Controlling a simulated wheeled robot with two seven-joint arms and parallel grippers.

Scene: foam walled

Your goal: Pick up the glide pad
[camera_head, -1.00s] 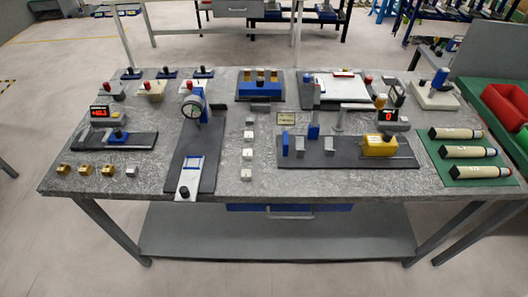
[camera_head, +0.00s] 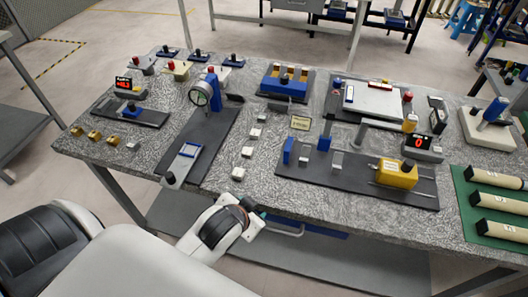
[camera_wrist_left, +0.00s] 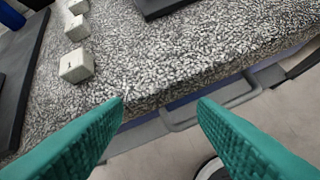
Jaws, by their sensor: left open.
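No part is clearly marked as the glide pad. A column of small pale blocks on the tabletop, the front one (camera_head: 238,173) nearest the front edge, may include it. My right gripper is not in view.
The grey speckled table (camera_head: 75,145) is crowded. A dark plate with a dial gauge (camera_head: 201,93) stands left of the blocks. A dark plate with a yellow block (camera_head: 397,174) lies right. A drawer handle (camera_wrist_left: 210,112) shows below the front edge.

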